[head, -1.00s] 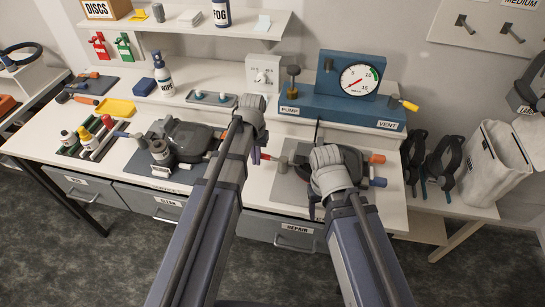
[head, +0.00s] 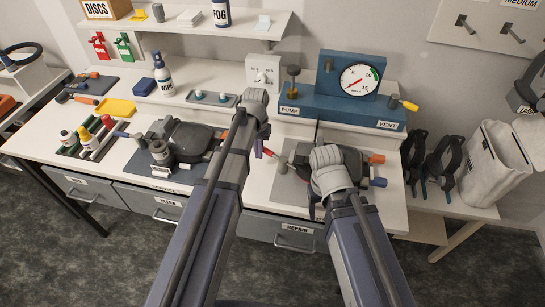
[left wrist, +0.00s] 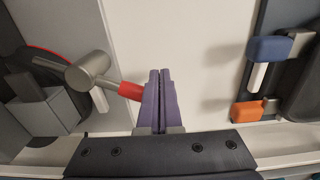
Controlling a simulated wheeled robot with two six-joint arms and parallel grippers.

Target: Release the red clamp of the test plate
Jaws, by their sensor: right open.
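The test plate (head: 283,190) lies at the right of the bench, with a dark facepiece (head: 355,163) on it. Its red clamp handle (head: 269,153) sticks out to the left from a grey pivot. In the left wrist view the red handle (left wrist: 130,91) ends beside my left gripper (left wrist: 160,73). The purple fingers are together, with only a thin line between them and nothing seen held. The handle's tip looks to touch the left-hand finger. My left gripper also shows in the head view (head: 258,149). My right gripper (head: 313,209) is open by the plate's front; its fingers are mostly hidden.
Orange (head: 377,159) and blue (head: 379,182) handles stick out at the test plate's right. Another facepiece on a dark mat (head: 143,176) lies left of my left arm. The blue pump and gauge block (head: 340,108) stands behind. Bare bench lies between the two mats.

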